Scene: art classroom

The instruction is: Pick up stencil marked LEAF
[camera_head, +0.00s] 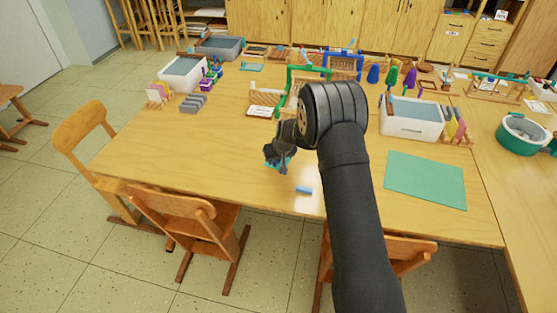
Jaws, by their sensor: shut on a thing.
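My gripper (278,158) is low over the front middle of the wooden table, left of my dark arm. It is shut on a small teal piece (285,164), of which only bits show around the fingers. The piece may be a stencil, but its shape and any LEAF marking are hidden or too small to read. I cannot tell whether it touches the table. Another flat teal piece (251,67) lies at the back of the table, with no readable marking.
A small blue block (304,191) lies just right of and in front of my gripper. A green mat (425,180) lies at the right. White bins (184,74) and (411,130), grey blocks (194,103) and a green frame (291,82) stand farther back. The table's left front is clear.

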